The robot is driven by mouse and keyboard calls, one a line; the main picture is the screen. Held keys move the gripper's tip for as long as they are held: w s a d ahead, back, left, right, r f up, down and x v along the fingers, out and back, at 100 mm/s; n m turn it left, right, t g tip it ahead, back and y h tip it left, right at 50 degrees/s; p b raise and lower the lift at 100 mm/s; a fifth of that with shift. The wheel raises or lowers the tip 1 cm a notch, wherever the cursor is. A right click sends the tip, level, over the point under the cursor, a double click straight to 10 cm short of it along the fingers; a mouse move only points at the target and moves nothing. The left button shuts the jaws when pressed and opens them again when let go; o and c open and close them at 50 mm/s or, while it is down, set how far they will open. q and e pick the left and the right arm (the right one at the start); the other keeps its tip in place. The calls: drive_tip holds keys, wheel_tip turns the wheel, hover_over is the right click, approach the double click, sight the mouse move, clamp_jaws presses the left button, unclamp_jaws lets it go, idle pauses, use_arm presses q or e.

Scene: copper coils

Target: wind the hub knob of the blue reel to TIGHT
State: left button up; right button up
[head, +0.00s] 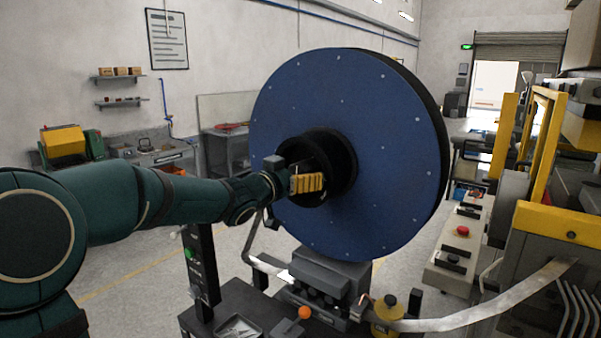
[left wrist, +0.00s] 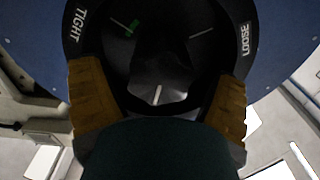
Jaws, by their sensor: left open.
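The blue reel (head: 385,140) stands upright on its stand, with a dark round hub facing my left arm. In the left wrist view the dark hub knob (left wrist: 165,60) shows several white lines and one green mark (left wrist: 132,28) at its upper left. The word TIGHT (left wrist: 80,24) is on the ring at upper left and LOOSE (left wrist: 244,38) at upper right. My left gripper (head: 307,184) is at the hub, its yellow fingers open on either side of the knob in the left wrist view (left wrist: 160,75). I cannot tell whether they touch it. My right gripper is out of view.
A dark stand (head: 325,275) with an orange-tipped lever (head: 304,313) is below the reel. A metal strip (head: 480,318) runs to the yellow-framed machine (head: 560,220) at right. A control panel (head: 458,245) with a red button stands between. Open floor lies behind, at left.

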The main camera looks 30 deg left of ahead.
use_arm(q)
drive_tip(key=shift+w, duration=0.4)
drive_tip(key=c, duration=1.2)
drive_tip(key=shift+m, duration=0.3)
